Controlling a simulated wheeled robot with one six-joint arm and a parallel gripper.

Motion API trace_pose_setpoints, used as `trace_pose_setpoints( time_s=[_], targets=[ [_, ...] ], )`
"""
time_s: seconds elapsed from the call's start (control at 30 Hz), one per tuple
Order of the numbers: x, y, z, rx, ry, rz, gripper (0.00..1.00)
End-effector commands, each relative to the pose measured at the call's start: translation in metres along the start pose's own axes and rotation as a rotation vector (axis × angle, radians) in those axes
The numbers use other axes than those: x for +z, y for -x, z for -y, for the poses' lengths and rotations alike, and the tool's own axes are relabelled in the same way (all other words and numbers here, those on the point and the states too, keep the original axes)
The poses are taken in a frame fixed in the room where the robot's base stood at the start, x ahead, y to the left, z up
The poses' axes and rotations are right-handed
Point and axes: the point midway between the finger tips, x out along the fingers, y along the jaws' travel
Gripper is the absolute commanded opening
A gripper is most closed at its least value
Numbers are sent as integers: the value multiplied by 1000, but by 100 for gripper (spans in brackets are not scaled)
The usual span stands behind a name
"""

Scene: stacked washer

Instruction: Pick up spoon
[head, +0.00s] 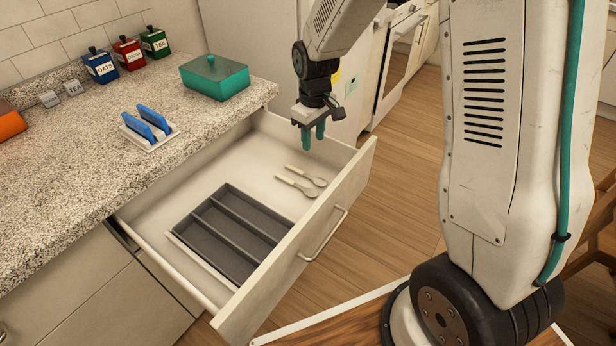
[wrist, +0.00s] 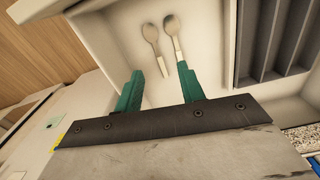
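Two spoons with pale handles and grey bowls lie side by side on the floor of the open drawer (head: 236,162). In the head view one spoon (head: 297,187) is nearer the grey tray and the other spoon (head: 307,176) is farther from it. In the wrist view both show beyond my fingertips, one spoon (wrist: 153,42) at the left and one spoon (wrist: 174,37) at the right; the fingers overlap the handle ends. My gripper (head: 313,140) has teal fingers, spread apart with nothing between them, and hangs above the drawer. It also shows in the wrist view (wrist: 160,75).
A dark grey divided tray (head: 225,235) fills the near part of the drawer. The drawer front (head: 300,255) with its handle stands up as an edge. The speckled counter (head: 90,150) holds a teal box (head: 214,75), a blue-and-white holder (head: 150,130) and several canisters.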

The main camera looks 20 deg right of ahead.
Motion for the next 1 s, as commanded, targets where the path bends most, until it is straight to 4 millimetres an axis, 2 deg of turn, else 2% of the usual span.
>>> trace_pose_setpoints(
  time_s=[0.03,0.2,0.67,0.9,1.0],
  targets=[
    [-8,-21,-3,-5,19,10,39],
    [-25,-66,-8,-9,74,16,39],
    [-30,-120,-12,-11,96,18,39],
    [-29,-155,-15,-11,95,19,39],
    [-29,-162,-15,-10,95,17,39]
  ],
)
